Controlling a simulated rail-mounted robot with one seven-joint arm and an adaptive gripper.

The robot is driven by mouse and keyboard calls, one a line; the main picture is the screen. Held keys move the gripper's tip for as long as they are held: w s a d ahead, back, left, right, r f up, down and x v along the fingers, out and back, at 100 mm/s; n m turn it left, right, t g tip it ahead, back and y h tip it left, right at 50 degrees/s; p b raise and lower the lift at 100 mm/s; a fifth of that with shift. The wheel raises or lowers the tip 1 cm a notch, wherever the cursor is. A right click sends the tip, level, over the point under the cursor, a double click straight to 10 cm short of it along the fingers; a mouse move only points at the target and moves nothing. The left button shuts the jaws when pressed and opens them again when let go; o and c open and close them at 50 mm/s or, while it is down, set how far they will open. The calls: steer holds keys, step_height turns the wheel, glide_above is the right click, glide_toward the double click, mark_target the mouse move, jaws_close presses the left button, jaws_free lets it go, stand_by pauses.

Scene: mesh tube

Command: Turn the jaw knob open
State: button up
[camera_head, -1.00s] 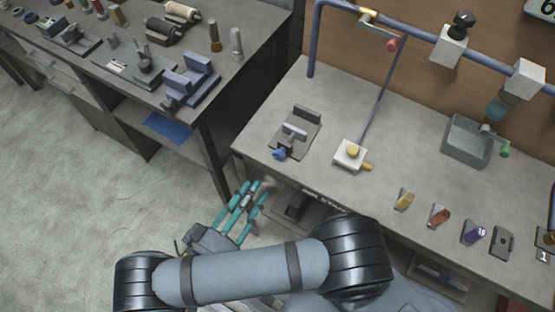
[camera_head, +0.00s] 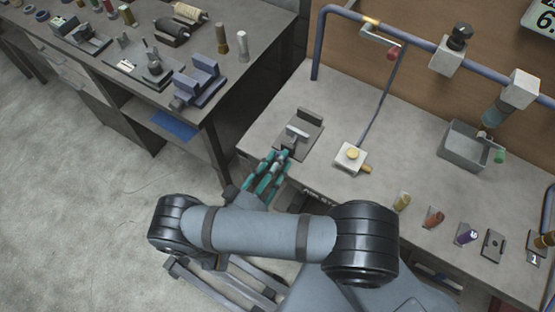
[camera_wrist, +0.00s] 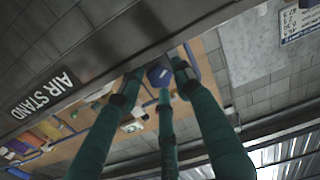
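The small grey vise (camera_head: 312,122) sits near the left front edge of the workbench in the head view. Its blue jaw knob (camera_wrist: 159,75) shows in the wrist view, between the tips of my gripper's green fingers. In the head view my gripper (camera_head: 276,160) covers the knob at the bench edge. My gripper (camera_wrist: 156,80) has its three fingers spread around the knob, one on each side and one below. I cannot tell whether any fingertip touches it.
A white block with a yellow knob (camera_head: 352,154) stands right of the vise. Several coloured pieces line the bench front farther right, and a grey bin (camera_head: 463,146) stands behind. A second bench (camera_head: 128,88) with tools is at the left. A blue pipe (camera_head: 316,55) rises behind the vise.

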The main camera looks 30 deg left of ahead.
steer(key=c, duration=0.7)
jaws_close()
steer(key=shift+n+b, duration=0.3)
steer(key=shift+f+n+b, duration=0.1)
steer(key=shift+n+b, duration=0.5)
steer(key=shift+n, duration=0.4)
steer(key=shift+n+b, duration=0.8)
steer(key=shift+n, duration=0.9)
steer(key=shift+r, duration=0.2)
steer(key=o, duration=0.7)
jaws_free()
